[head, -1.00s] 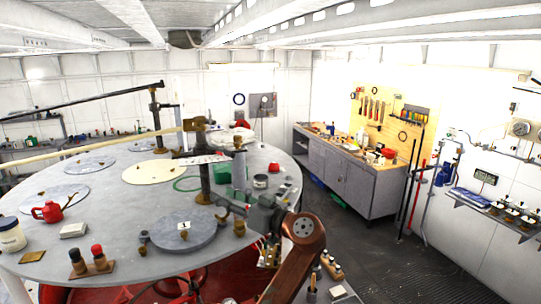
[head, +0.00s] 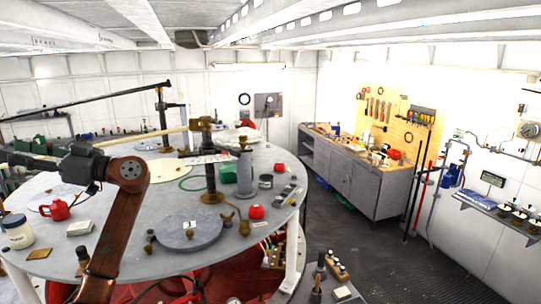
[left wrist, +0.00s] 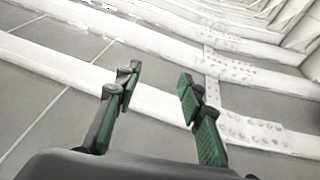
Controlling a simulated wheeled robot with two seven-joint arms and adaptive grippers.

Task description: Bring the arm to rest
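My left arm (head: 118,215), with reddish-brown links, rises from the bottom left in the head view and bends to the left at its upper joint. My left gripper (head: 22,159) is at the left edge, above the round grey table. In the left wrist view my left gripper (left wrist: 158,95) shows two green-padded fingers spread apart with nothing between them. Behind them are white riveted beams and grey panels. My right gripper is not in view.
The round grey table (head: 130,228) carries a red teapot (head: 57,209), a white jar (head: 18,232), a grey disc (head: 187,232) and a dark post (head: 210,165). A workbench (head: 362,180) stands at the right back. The dark floor (head: 385,250) is clear there.

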